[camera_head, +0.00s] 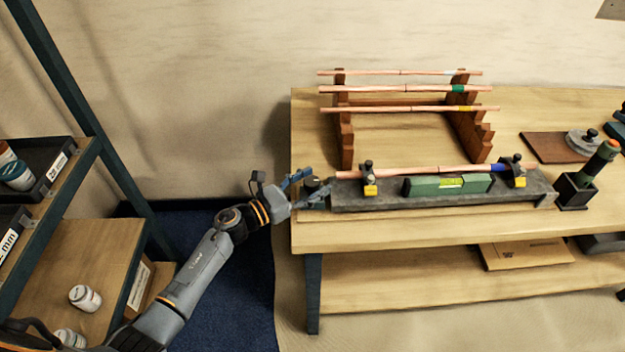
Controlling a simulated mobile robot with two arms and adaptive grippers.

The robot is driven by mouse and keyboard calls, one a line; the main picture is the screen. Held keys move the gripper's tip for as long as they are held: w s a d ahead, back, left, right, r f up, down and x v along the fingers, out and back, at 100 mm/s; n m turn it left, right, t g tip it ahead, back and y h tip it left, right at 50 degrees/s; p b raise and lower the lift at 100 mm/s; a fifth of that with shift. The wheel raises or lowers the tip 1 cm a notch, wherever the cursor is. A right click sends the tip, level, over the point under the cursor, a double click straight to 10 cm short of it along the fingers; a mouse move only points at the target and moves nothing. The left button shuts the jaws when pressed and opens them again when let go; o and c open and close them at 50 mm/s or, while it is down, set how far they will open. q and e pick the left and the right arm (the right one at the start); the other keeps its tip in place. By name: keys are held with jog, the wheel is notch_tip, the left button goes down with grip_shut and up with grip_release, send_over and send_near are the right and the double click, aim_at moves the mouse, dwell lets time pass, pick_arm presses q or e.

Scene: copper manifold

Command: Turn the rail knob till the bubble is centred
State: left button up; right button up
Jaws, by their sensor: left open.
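The grey rail (385,202) lies along the front of the wooden bench. A dark knob (313,184) sits at its left end. A green spirit level (428,186) with a yellow-green vial (451,183) rests on the rail; the bubble is too small to place. A copper tube (410,171) with a blue band lies above the level in two clamps, the left clamp (369,180) and the right clamp (513,172). My left gripper (308,186) is open, its fingers on either side of the knob; I cannot tell whether they touch it. My right gripper is not in view.
A stepped wooden rack (345,135) behind the rail holds several copper tubes. A torch-like tool in a black holder (574,192) stands right of the rail. A brown board (553,147) lies behind it. Shelves with bins (62,185) stand at the left.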

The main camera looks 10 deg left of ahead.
pick_arm(q)
jog(key=c, duration=1.2)
jog(key=shift+n+t+y, duration=0.3)
jog(key=shift+y, duration=0.1)
jog(key=n+t+y, duration=0.2)
jog(key=y, duration=0.1)
jog(key=shift+d+f+n, duration=0.1)
jog(key=shift+n, duration=0.2)
jog(key=n+t+y+b, duration=0.1)
jog(key=n+y, duration=0.1)
jog(key=y, duration=0.2)
jog(key=shift+n, duration=0.3)
jog(key=n+y+b, duration=0.1)
jog(key=y, duration=0.1)
jog(key=n+y, duration=0.1)
jog(key=y, duration=0.1)
jog(key=shift+f+n+t+b, duration=0.1)
jog(key=shift+n+t+b, duration=0.2)
jog(key=shift+t+b, duration=0.1)
jog(key=shift+n+g+y+b, duration=0.2)
jog(key=shift+n+y+b, duration=0.3)
jog(key=shift+n+y, duration=0.65)
jog(key=shift+n+g+y+b, duration=0.2)
jog(key=shift+n+y+b, duration=0.3)
jog(key=shift+y, duration=1.15)
